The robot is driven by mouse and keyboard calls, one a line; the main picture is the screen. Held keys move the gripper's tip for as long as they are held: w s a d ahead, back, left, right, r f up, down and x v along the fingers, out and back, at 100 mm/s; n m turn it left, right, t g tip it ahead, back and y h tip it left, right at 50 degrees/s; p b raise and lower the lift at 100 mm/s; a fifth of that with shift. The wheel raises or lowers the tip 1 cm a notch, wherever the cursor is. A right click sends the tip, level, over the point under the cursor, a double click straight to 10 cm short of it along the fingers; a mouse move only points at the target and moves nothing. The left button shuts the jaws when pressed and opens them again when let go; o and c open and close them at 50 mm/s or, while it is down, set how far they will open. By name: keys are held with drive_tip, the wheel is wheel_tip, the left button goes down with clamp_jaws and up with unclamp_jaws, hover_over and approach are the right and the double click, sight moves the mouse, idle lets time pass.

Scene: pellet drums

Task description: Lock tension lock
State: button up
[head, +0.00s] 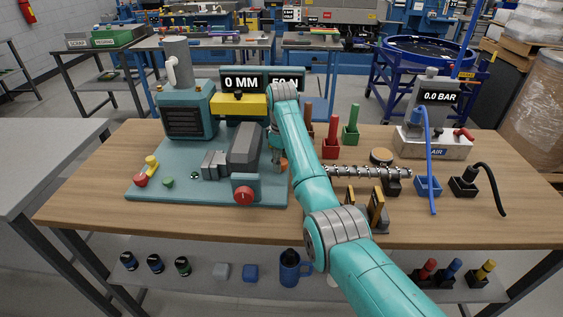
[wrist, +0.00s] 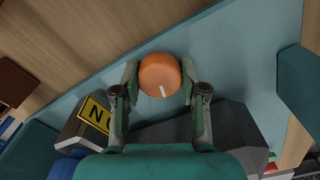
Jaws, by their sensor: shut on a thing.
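An orange round knob (wrist: 160,73) with a white mark on its face is the only lock-like part near my gripper; no label on it is readable. It sits by the edge of the teal machine base (wrist: 228,50). My gripper (wrist: 160,80) has one finger on each side of the knob, shut on it. The white mark points down and slightly right in the wrist view. In the head view the knob (head: 284,164) shows as a small orange patch at the right of the machine, and my arm largely hides my gripper.
A grey block (head: 245,146) and a red knob (head: 243,196) stand on the machine left of my arm. A metal screw (head: 350,171) lies right of it, with red and green cylinders behind. A yellow label (wrist: 95,115) shows in the wrist view. The table's front left is clear.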

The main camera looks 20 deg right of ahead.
drive_tip(key=m, duration=1.1)
drive_tip(key=shift+m, duration=1.8)
drive_tip(key=o, duration=1.1)
drive_tip(key=shift+o, duration=0.2)
